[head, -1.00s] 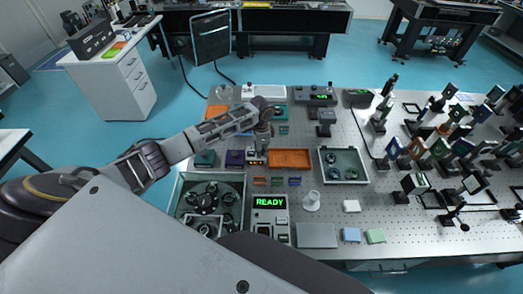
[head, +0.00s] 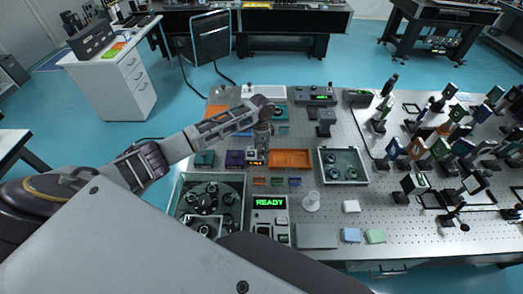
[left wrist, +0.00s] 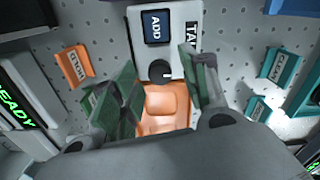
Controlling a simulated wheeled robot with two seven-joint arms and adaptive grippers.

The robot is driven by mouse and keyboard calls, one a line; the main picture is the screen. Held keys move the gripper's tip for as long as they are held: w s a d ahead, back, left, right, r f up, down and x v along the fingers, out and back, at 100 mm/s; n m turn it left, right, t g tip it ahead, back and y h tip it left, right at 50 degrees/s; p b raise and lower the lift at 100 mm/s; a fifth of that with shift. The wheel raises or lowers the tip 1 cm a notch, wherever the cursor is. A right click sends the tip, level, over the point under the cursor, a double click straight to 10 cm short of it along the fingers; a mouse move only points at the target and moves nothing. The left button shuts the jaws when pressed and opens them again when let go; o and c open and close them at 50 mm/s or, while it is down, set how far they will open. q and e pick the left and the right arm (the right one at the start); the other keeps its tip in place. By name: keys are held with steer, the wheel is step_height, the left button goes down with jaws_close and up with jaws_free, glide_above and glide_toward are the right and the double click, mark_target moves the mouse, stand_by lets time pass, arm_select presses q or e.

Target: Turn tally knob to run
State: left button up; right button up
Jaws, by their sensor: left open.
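The tally box (left wrist: 160,45) is white, with a dark square "ADD" screen (left wrist: 158,27) and a partly hidden "TA…" label. Its round black knob (left wrist: 159,73) bears a pale mark. In the left wrist view the knob lies between and beyond the fingertips of my left gripper (left wrist: 160,78). This gripper is open, its green-padded fingers apart on either side of the knob; I cannot tell whether either touches the box. In the head view my left gripper (head: 262,142) points down over the tally box (head: 256,158), partly covering it. My right gripper is not in view.
An orange tray (head: 290,159) lies right of the tally box. A box with a green "READY" display (head: 269,203) stands nearer the front. An orange "HOLD" holder (left wrist: 77,65) and a teal "CLEAR" holder (left wrist: 280,68) flank the tally box. A grey tray (head: 344,180) holds round parts.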

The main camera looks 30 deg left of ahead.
arm_select(q)
step_height(320, 180, up, 11)
stand_by(0.6)
steer(key=shift+s, duration=0.1)
stand_by(0.6)
